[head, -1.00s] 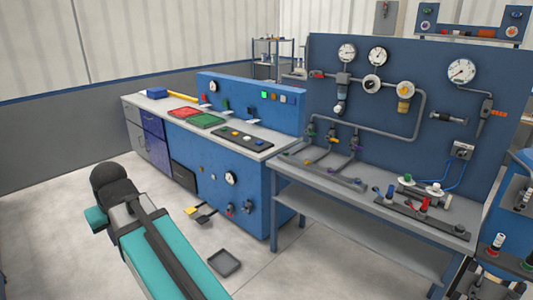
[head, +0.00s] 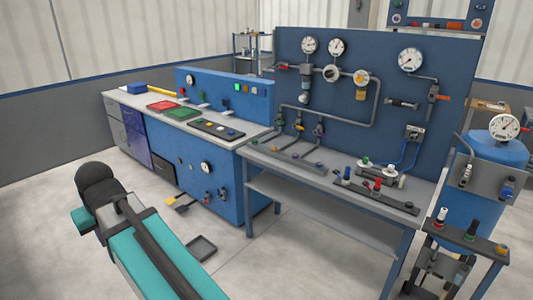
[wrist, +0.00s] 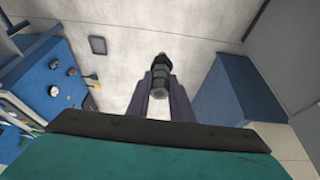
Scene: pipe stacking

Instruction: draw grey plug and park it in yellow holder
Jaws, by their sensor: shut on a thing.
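In the wrist view a dark grey and black cylindrical plug (wrist: 161,76) stands out between the two fingers of my gripper (wrist: 161,88). My gripper is shut on it, and only floor shows behind the plug. The lower end of the plug is hidden between the fingers. In the head view only my teal arm shows; the gripper and the plug cannot be made out there. At the lower right, a dark rack (head: 460,242) carries a small yellow ring-like piece (head: 501,249), which may be the yellow holder; whether it is empty is too small to tell.
A blue panel bench (head: 330,170) with gauges and pipes stands in the middle. A long blue cabinet (head: 200,150) is at the left, and a blue drum (head: 465,215) at the right.

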